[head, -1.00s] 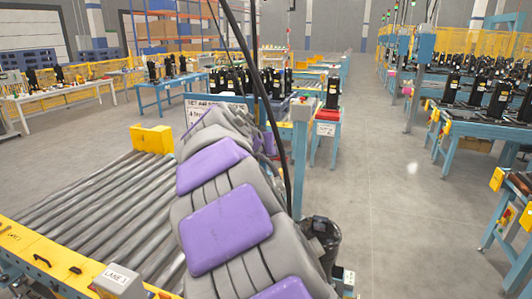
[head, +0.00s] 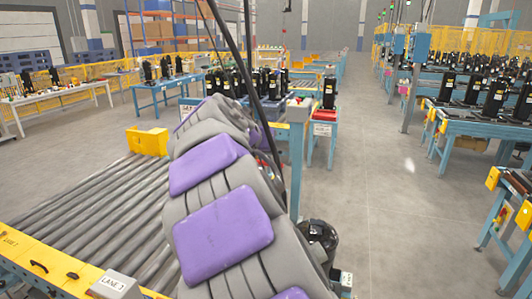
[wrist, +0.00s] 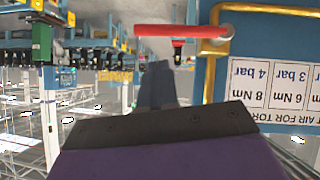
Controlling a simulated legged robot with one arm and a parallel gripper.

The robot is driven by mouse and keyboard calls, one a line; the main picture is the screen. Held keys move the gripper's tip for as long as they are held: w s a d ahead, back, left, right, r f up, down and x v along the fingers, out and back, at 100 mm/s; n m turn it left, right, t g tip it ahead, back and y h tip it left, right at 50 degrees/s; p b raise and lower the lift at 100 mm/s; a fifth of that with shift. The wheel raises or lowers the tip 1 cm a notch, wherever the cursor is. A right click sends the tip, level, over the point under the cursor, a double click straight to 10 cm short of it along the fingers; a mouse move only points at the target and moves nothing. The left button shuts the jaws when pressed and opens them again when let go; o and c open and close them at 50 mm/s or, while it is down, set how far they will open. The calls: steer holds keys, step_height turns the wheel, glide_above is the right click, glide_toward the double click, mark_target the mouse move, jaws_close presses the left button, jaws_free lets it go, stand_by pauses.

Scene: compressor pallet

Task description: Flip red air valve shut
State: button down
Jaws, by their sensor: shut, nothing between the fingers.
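The red air valve handle (wrist: 180,31) shows at the top of the wrist view as a flat bar lying across the picture. Its right end meets a brass-coloured pipe (wrist: 214,42) beside a blue panel. My gripper (wrist: 158,68) is shut and empty, its dark fingers pointing up the picture toward the handle. The fingertips appear just below the handle, with a small gap in the picture; I cannot tell the depth between them. In the head view my own purple and grey arm hides the gripper and the valve.
A torque and pressure sign (wrist: 275,95) appears upside down on the blue panel, right of the fingers. In the head view a roller conveyor (head: 85,215) lies left of my arm. A dark bin (head: 320,240) stands to its right. The floor (head: 400,215) further right is clear.

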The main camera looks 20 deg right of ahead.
steer(key=d+p+v, duration=0.1)
steer(key=v, duration=0.9)
steer(key=shift+s+a+r+p, duration=0.2)
steer(key=shift+s+r+p, duration=0.1)
steer(key=shift+s+r, duration=0.1)
steer(key=shift+a+f, duration=0.1)
steer(key=s+d+f+n+g+y, duration=0.1)
steer(key=s+d+f+g+y, duration=0.15)
steer(key=s+f, duration=0.85)
steer(key=s+d+f+n+g+y, duration=0.2)
steer(key=s+f+g+y, duration=0.15)
steer(key=s+f, duration=0.8)
steer(key=s+a+f+n+g+y, duration=0.1)
steer(key=s+a+f+g, duration=0.1)
steer(key=s, duration=0.5)
steer(key=s+a+f+n+g+y, duration=0.1)
steer(key=s+a+f, duration=0.3)
steer(key=s, duration=0.4)
steer(key=shift+a+f+n+g, duration=0.2)
steer(key=shift+f+n+g, duration=0.3)
steer(key=shift+s, duration=0.1)
